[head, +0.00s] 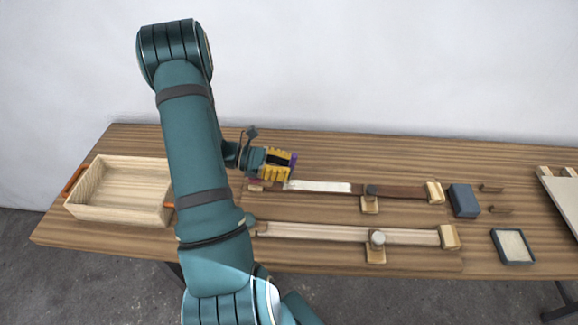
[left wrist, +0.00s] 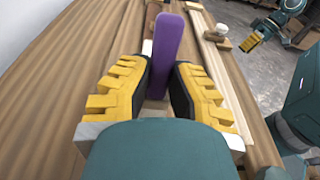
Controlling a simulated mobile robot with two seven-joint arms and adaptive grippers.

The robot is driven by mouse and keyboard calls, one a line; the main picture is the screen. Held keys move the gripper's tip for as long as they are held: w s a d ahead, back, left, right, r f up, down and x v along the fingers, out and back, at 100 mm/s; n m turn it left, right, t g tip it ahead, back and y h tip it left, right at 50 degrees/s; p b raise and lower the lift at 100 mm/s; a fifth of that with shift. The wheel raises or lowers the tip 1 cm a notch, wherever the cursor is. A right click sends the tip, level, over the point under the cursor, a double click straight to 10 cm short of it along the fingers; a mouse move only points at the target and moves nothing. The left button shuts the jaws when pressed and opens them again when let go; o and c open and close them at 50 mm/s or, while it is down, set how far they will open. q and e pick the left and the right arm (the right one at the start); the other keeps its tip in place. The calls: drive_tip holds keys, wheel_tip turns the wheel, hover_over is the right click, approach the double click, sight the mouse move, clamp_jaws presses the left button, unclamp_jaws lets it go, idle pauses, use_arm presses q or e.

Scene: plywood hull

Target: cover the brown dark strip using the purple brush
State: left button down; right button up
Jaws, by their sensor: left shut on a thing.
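My left gripper (head: 284,165) is shut on the purple brush (head: 294,160); its purple handle (left wrist: 165,50) stands between the yellow fingers in the left wrist view. The bristles are hidden. The brown dark strip (head: 400,192) lies along the table in the head view, with a white stretch (head: 320,186) over its left part and dark brown showing to the right. The gripper is above the strip's left end; I cannot tell whether the brush touches it. My right gripper (left wrist: 250,41) shows small in the left wrist view, away from the strips; its jaw state is unclear.
A paler strip (head: 330,233) runs parallel in front. Knobbed clamps (head: 370,190) (head: 377,238) and wooden end blocks (head: 434,192) stick up along both strips. A wooden tray (head: 120,214) is at left; a dark blue block (head: 463,201) and a shallow grey-rimmed tray (head: 512,247) are at right.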

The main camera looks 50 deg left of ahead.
use_arm(q)
drive_tip(key=shift+s+a, duration=0.5)
drive_tip(key=shift+s, duration=0.05)
drive_tip(key=shift+r+x, duration=0.1)
drive_tip(key=shift+x, duration=0.5)
drive_tip(key=shift+r+x, duration=0.15)
drive_tip(key=shift+x, duration=0.45)
drive_tip(key=shift+w+f, duration=0.1)
drive_tip(key=shift+w, duration=0.05)
drive_tip(key=shift+x, duration=1.05)
drive_tip(key=shift+w+d+r, duration=0.1)
drive_tip(key=shift+d+r, duration=0.05)
drive_tip(key=shift+r, duration=0.05)
drive_tip(key=shift+x, duration=0.95)
drive_tip(key=shift+w+d+r, duration=0.1)
drive_tip(key=shift+r, duration=0.1)
drive_tip(key=shift+x, duration=1)
